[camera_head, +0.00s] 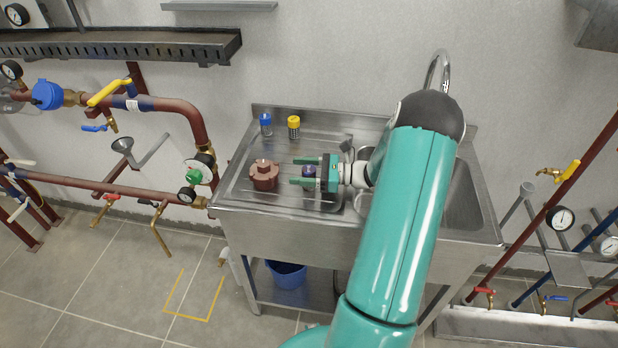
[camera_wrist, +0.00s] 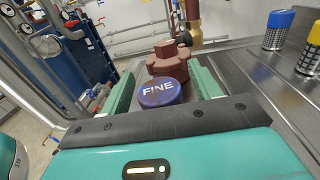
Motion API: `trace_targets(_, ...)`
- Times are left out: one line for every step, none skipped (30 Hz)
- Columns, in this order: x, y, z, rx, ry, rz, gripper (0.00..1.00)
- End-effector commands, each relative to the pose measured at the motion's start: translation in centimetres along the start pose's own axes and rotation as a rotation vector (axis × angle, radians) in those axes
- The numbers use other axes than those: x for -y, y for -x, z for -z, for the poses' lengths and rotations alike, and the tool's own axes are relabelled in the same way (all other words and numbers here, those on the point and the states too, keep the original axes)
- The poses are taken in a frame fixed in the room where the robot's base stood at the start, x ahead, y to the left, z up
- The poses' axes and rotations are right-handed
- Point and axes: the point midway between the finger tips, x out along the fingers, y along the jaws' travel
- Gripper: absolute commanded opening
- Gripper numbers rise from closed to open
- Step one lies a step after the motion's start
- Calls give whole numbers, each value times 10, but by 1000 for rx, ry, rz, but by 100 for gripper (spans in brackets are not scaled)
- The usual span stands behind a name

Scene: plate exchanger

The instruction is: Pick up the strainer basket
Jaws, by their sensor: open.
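A strainer basket with a dark purple cap marked FINE (camera_wrist: 163,91) stands between my gripper's fingers in the wrist view; its lower part is hidden. It also shows in the head view (camera_head: 309,171), partly covered by a finger. My gripper (camera_head: 294,170) is open, with its green fingers pointing left over the sink's drainboard. In the wrist view a finger lies on each side of the purple cap, and I cannot tell whether either touches it. Two more mesh baskets stand at the back, one with a blue cap (camera_head: 265,119) and one with a yellow cap (camera_head: 294,121).
A brown strainer housing (camera_head: 264,176) stands on the drainboard (camera_head: 236,190) just beyond my fingertips. The sink basin (camera_head: 464,200) and a tall faucet (camera_head: 440,66) are at the right. Red pipes with valves (camera_head: 190,112) run at the left. A blue bucket (camera_head: 287,275) sits below.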

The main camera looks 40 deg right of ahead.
Motion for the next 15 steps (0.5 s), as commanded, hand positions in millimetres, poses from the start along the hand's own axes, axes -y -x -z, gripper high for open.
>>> trace_targets(0,0,0,0,0,1,63)
trace_targets(0,1,0,0,0,1,63)
trace_targets(0,1,0,0,0,1,63)
trace_targets(0,1,0,0,1,1,63)
trace_targets(0,1,0,0,1,1,57)
trace_targets(0,1,0,0,1,1,49)
trace_targets(0,1,0,0,1,1,43)
trace_targets(0,1,0,0,1,1,37)
trace_targets(0,1,0,0,1,1,29)
trace_targets(0,1,0,0,1,1,23)
trace_targets(0,1,0,0,1,1,17)
trace_targets(0,1,0,0,1,1,15)
trace_targets(0,1,0,0,1,1,15)
trace_targets(0,1,0,0,1,1,15)
trace_targets(0,1,0,0,1,1,15)
